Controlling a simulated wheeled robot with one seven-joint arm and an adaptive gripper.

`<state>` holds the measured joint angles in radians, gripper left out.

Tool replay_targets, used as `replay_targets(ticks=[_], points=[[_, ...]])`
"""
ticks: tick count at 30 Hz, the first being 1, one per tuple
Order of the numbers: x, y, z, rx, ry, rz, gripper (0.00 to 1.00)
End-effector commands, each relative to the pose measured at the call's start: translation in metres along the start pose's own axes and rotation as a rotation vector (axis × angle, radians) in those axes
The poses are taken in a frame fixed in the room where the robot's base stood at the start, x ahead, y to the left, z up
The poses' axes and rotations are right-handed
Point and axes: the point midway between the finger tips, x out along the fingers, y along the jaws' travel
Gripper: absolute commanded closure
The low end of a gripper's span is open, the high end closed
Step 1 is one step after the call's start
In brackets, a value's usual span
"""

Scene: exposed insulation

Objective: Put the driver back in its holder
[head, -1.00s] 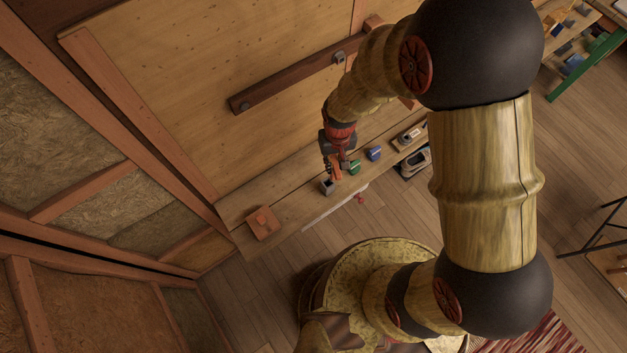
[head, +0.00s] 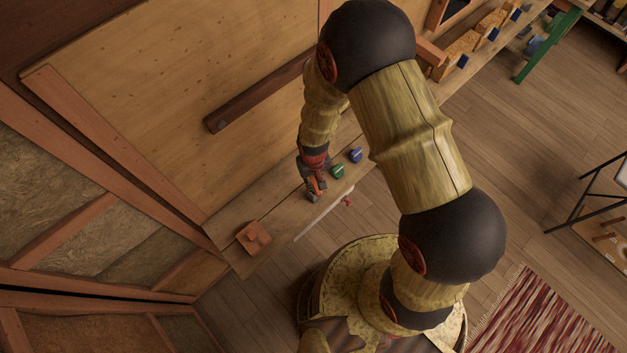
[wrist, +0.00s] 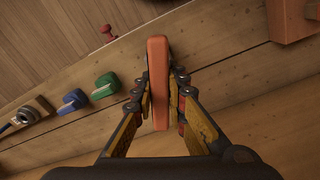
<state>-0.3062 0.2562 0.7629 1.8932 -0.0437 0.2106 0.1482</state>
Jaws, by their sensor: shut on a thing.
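My gripper (wrist: 160,100) is shut on a long orange bar-shaped thing (wrist: 158,70), which seems to be the driver. Its orange part also shows in the head view (head: 318,185), over the shelf. A grey piece (head: 313,196) shows just below it there; I cannot tell whether it belongs to the driver or stands under it. The driver's lower end is hidden in the wrist view. A reddish wooden block with a raised part (head: 254,238), perhaps the holder, sits on the shelf left of my gripper. It shows at the upper right of the wrist view (wrist: 290,20).
The wooden shelf (head: 281,217) runs along the wall. A green object (head: 337,171) and a blue one (head: 355,155) sit right of my gripper. A small red thing (head: 348,201) is beyond the front edge. The shelf between gripper and block looks clear.

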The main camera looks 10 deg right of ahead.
Motion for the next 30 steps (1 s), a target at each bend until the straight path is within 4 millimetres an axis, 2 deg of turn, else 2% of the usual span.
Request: replay_targets(ticks=[7,8,17,26,30], points=[[0.003,0.000,0.000,0.000,0.000,0.000,1.00],[0.003,0.000,0.000,0.000,0.000,0.000,0.86],[0.002,0.000,0.000,0.000,0.000,0.000,0.69],[0.001,0.000,0.000,0.000,-0.001,0.000,0.68],[-0.007,0.000,-0.001,0.000,0.002,0.000,0.68]])
